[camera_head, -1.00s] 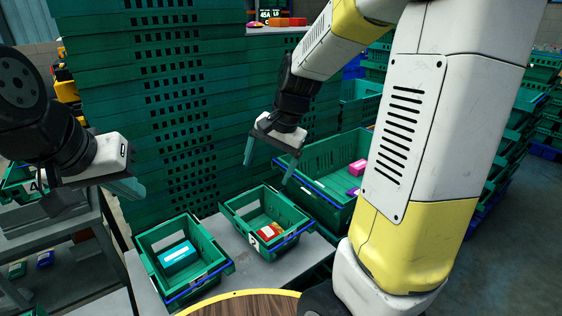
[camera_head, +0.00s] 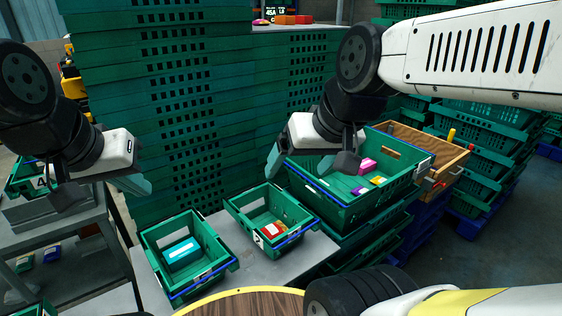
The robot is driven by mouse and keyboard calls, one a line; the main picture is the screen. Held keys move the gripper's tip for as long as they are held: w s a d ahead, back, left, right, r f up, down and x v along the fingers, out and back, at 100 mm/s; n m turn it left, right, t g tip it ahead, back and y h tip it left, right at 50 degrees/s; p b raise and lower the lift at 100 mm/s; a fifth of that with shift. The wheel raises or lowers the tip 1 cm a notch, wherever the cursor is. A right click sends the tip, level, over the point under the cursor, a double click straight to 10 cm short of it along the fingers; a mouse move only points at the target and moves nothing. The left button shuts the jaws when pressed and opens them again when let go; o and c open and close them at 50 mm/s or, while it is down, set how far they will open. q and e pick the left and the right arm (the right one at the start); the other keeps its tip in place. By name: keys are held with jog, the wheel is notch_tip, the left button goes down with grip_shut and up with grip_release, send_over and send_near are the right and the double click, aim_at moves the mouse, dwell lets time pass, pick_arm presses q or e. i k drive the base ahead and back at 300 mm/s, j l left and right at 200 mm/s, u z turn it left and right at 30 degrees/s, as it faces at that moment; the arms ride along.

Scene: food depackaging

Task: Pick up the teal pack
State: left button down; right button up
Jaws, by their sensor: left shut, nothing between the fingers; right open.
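The teal pack (camera_head: 181,251), with a pale label on top, lies in the left small green crate (camera_head: 206,277) on the grey table. My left gripper (camera_head: 100,194) is shut and empty, up and to the left of that crate. My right gripper (camera_head: 308,170) is open and empty. It appears above and right of the second small green crate (camera_head: 285,241), in front of the large green crate (camera_head: 340,214). Neither gripper touches the teal pack, and its top is uncovered.
The second small crate holds a red and yellow pack (camera_head: 272,230). The large crate holds a magenta pack (camera_head: 367,166) and small yellow and purple items. A wooden box (camera_head: 437,161) stands behind it. Tall green crate stacks (camera_head: 185,110) rise behind the table.

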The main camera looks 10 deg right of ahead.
aim_at(181, 255)
jog(key=j+u, duration=0.7)
jog(key=k, duration=0.05)
